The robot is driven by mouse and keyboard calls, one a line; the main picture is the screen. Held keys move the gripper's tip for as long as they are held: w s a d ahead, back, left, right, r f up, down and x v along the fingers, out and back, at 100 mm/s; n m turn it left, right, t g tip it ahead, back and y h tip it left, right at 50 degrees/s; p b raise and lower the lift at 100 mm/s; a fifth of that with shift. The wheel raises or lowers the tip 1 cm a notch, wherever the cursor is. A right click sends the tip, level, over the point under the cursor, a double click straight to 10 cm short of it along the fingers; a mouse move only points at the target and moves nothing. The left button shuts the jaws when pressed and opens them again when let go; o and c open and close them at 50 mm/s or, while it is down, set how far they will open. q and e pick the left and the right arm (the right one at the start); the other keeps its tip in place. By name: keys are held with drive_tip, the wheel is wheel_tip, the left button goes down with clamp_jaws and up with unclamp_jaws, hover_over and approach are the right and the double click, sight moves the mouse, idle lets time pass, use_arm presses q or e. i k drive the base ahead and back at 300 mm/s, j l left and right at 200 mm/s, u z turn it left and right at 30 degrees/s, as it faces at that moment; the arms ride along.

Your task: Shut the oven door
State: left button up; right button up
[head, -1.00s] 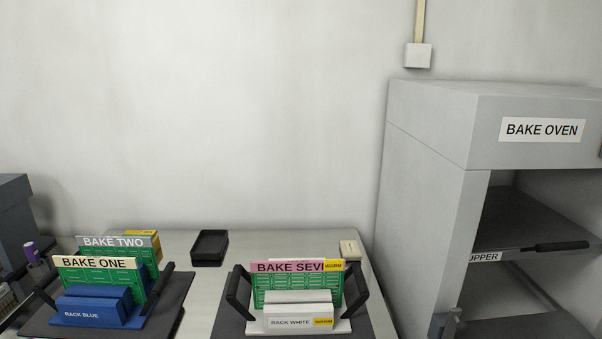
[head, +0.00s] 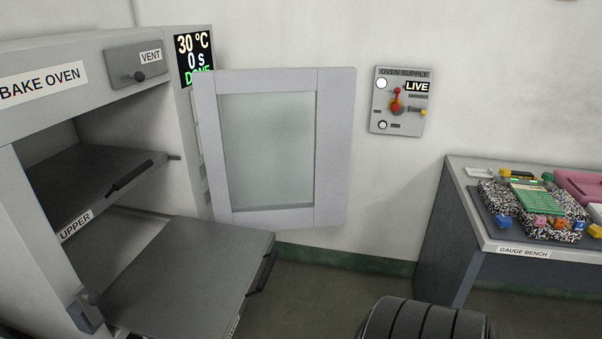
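The bake oven (head: 150,97) stands at the left of the head view with its front open. Its door (head: 335,150), a pale frame around a glass pane, is swung wide open to the right, beside the display panel. The upper shelf (head: 85,178) is inside the oven and has a black handle. A lower shelf (head: 190,275) sticks out through the opening, in front of the door's hinge side. A latch-like block (head: 88,312) is on the oven's left front edge. Neither of my grippers is in view.
The display (head: 194,60) reads 30 °C, 0 s and DONE. An oven supply box (head: 398,120) marked LIVE is on the wall right of the door. A gauge bench (head: 460,215) with boards and coloured pieces stands at the right. Floor (head: 330,285) shows between oven and bench.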

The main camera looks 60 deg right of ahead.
sight(335, 88)
drive_tip(key=z, duration=1.5)
